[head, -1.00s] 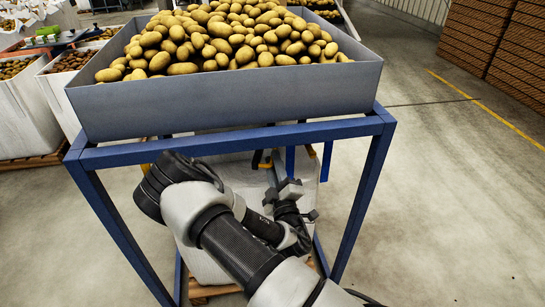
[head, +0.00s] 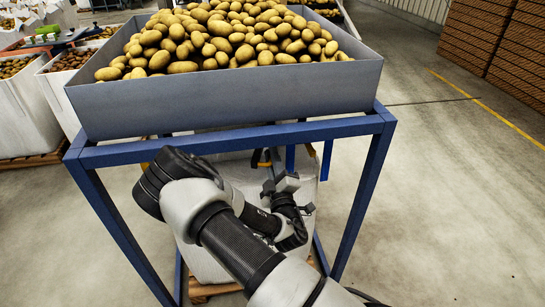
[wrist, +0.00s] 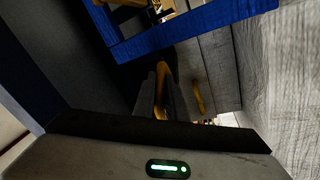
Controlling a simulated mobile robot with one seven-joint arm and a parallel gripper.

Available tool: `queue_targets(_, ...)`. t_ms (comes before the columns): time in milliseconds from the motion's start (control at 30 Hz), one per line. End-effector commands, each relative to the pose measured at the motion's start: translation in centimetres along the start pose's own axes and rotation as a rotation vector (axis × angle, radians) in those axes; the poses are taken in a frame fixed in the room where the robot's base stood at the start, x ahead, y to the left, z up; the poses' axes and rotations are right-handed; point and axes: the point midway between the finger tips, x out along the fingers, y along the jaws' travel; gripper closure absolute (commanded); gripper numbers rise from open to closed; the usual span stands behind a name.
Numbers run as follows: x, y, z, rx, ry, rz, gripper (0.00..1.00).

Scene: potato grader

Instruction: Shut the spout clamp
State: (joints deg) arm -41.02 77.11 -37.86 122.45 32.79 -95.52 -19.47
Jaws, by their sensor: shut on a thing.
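The spout clamp shows as a yellow bar (wrist: 160,82) in the wrist view, in shadow. My gripper (wrist: 166,96) is shut on this yellow bar, with a dark finger on either side. A second yellow piece (wrist: 197,97) stands to its right. In the head view my gripper (head: 270,160) is under the hopper, partly hidden by my own arm, and the clamp is hard to make out there.
A grey hopper (head: 230,105) heaped with potatoes stands on a blue frame (head: 365,185). Frame beams pass close to my gripper. A whitish bag (head: 205,262) stands on a pallet below. The floor at right is clear.

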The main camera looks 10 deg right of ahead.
Motion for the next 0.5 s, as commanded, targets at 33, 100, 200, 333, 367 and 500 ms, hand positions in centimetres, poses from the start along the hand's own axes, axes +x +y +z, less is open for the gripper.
queue_targets(33,0.0,-0.2,-0.2,0.002,-0.010,0.007,1.00)
queue_targets(100,0.1,-0.5,-0.5,-0.001,-0.028,0.019,1.00)
queue_targets(200,0.2,-1.0,-1.1,-0.010,-0.071,0.044,1.00)
queue_targets(333,0.5,-1.8,-2.1,-0.025,-0.144,0.089,1.00)
queue_targets(367,0.6,-2.0,-2.4,-0.029,-0.163,0.102,1.00)
queue_targets(500,1.2,-2.9,-3.6,-0.052,-0.258,0.158,1.00)
